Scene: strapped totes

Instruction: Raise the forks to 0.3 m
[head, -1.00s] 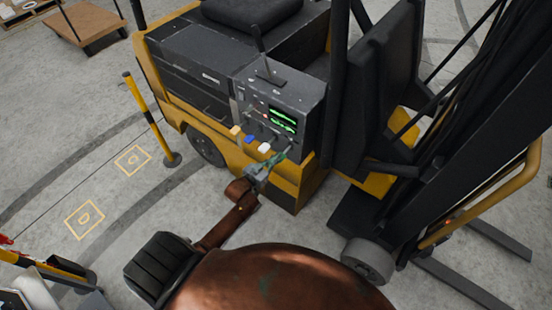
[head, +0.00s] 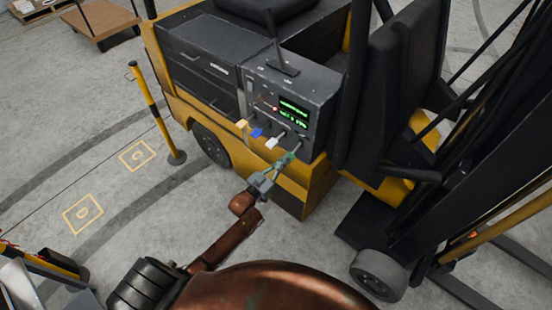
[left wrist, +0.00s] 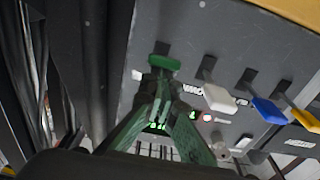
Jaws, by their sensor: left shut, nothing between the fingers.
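The yellow and black forklift has a dark control console (head: 262,95) with a lit green display (head: 293,112). A row of levers shows yellow (head: 241,125), blue (head: 256,132) and white (head: 275,142) handles, also seen in the left wrist view as yellow, blue (left wrist: 268,110) and white (left wrist: 219,98). A green handle (left wrist: 163,62) sits at the slot beside the white one. My left gripper (head: 289,158) is shut, its green fingertips at this green handle; I cannot tell whether they touch. The forks (head: 455,288) are low, near the floor. My right gripper is out of view.
A yellow and black post (head: 155,115) stands left of the forklift by a floor line. The black mast (head: 470,150) and a yellow rail (head: 500,215) are at the right. A wooden cart (head: 100,20) is at the back left. The floor at left is mostly open.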

